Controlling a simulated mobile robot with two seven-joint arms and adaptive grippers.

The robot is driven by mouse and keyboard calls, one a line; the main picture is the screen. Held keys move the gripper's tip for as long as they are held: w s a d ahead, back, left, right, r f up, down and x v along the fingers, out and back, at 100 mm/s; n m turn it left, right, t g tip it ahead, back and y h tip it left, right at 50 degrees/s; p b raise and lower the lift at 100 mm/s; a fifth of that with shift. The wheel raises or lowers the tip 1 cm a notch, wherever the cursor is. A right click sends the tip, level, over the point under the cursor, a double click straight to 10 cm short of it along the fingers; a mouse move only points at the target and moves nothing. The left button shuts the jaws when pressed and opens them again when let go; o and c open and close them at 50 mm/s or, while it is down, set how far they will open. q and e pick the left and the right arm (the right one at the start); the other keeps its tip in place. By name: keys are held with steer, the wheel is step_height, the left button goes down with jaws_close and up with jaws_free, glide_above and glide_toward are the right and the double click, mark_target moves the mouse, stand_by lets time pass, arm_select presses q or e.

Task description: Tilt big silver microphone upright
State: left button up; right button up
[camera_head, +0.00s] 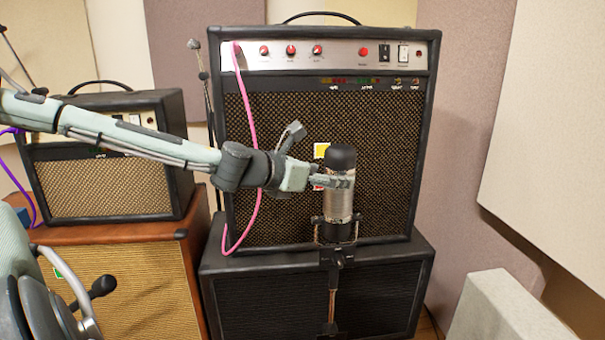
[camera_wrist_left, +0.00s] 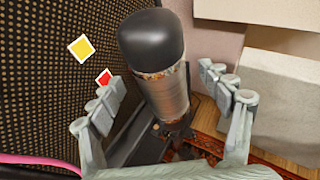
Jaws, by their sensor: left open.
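The big silver microphone (camera_head: 339,197) has a black rounded top and a silver body. It stands about upright in a cradle mount (camera_head: 335,229) on a stand (camera_head: 332,290), in front of the large amplifier. My left gripper (camera_head: 345,181) is at the microphone's upper body, coming from the left. In the left wrist view the microphone (camera_wrist_left: 158,70) rises between the two spread fingers of my left gripper (camera_wrist_left: 172,98). A gap shows on each side, so the gripper is open around it. My right gripper is not in view.
The large amplifier (camera_head: 290,155) with knobs on top stands on a black cabinet (camera_head: 385,290) behind the microphone. A pink cable (camera_head: 250,130) hangs down its front. A smaller amplifier (camera_head: 100,185) sits on a brown cabinet (camera_head: 125,285) at left. A pale block (camera_head: 510,310) is at lower right.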

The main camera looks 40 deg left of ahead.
arm_select(q)
steer(key=v, duration=0.7)
steer(key=shift+s, duration=0.35)
